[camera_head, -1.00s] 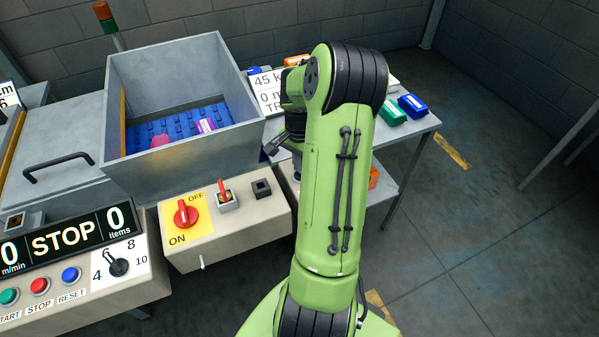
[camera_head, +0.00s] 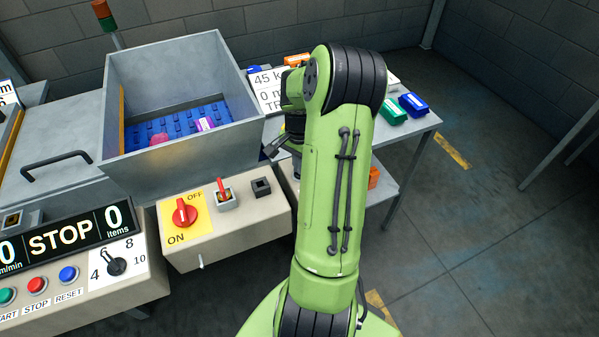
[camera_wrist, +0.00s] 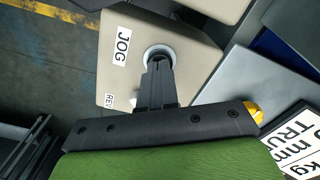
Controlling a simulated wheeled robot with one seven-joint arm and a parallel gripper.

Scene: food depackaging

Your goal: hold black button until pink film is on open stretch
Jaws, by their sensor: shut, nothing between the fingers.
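In the wrist view my gripper (camera_wrist: 158,60) is shut, its fingertips over a round white-ringed button (camera_wrist: 172,51) beside the JOG label on a beige box (camera_wrist: 200,70). The fingers cover the button's middle, so its black cap and any pressing are hidden. In the head view my arm hides this spot. A pink item (camera_head: 160,138), perhaps the pink film, lies on the blue belt (camera_head: 180,118) inside the grey-walled hood (camera_head: 190,155).
A control box with a red rotary switch (camera_head: 184,213), a red-tipped lever (camera_head: 224,190) and a black square fitting (camera_head: 261,187) stands in front of the hood. A display (camera_head: 62,239) reads STOP. Green (camera_head: 391,112) and blue (camera_head: 413,104) packs lie on the right table.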

